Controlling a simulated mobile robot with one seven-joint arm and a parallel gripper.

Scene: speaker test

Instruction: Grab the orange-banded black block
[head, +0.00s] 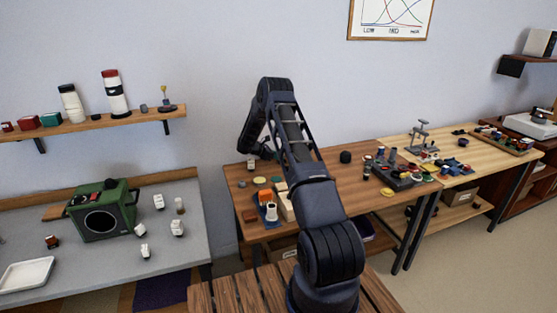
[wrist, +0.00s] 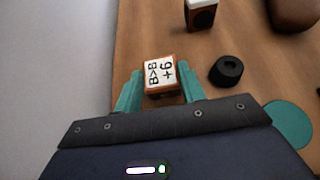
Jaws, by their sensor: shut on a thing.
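In the wrist view my gripper (wrist: 160,88) has its teal fingers on both sides of a small block (wrist: 160,73). They are shut on it. The block has a white top with black printed marks, an orange-brown edge and a dark side; its lower part is mostly hidden. In the head view the block (head: 251,163) shows small and pale at the end of my arm, by the back left of the brown table (head: 330,184). I cannot tell whether it touches the table.
A dark block with a white top (wrist: 200,15) stands farther off. A teal disc (wrist: 288,124) is at lower right. In the head view a green box (head: 103,211) stands on the grey table at left.

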